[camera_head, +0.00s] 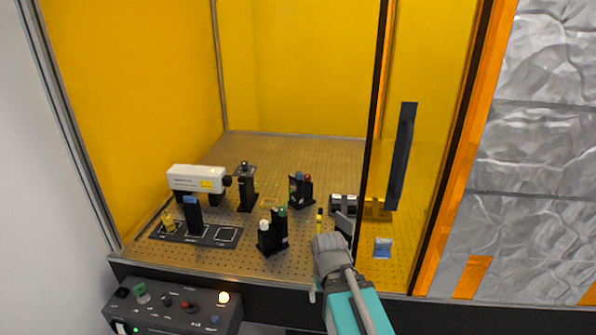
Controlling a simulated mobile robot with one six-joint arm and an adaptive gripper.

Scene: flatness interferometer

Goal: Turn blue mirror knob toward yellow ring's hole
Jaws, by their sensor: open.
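A black mirror mount (300,191) stands mid-bench with a blue knob (298,175) and a red knob (307,177) on top. My gripper (344,206) reaches over the front of the bench, right of this mount and apart from the blue knob. It is open; its fingers are small and dark in this view. A slim yellow piece (319,222) stands just left of my gripper. A yellow block (376,209) shows at the right behind the tinted panel. I cannot make out which yellow piece is the ring, and no hole can be seen.
A second mount (272,236) with white and green knobs stands nearer the front. A white laser-like box (197,179) and a blue-topped black post (193,216) are at left. A tinted door with a dark handle (402,157) is at right. The bench's back (300,150) is clear.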

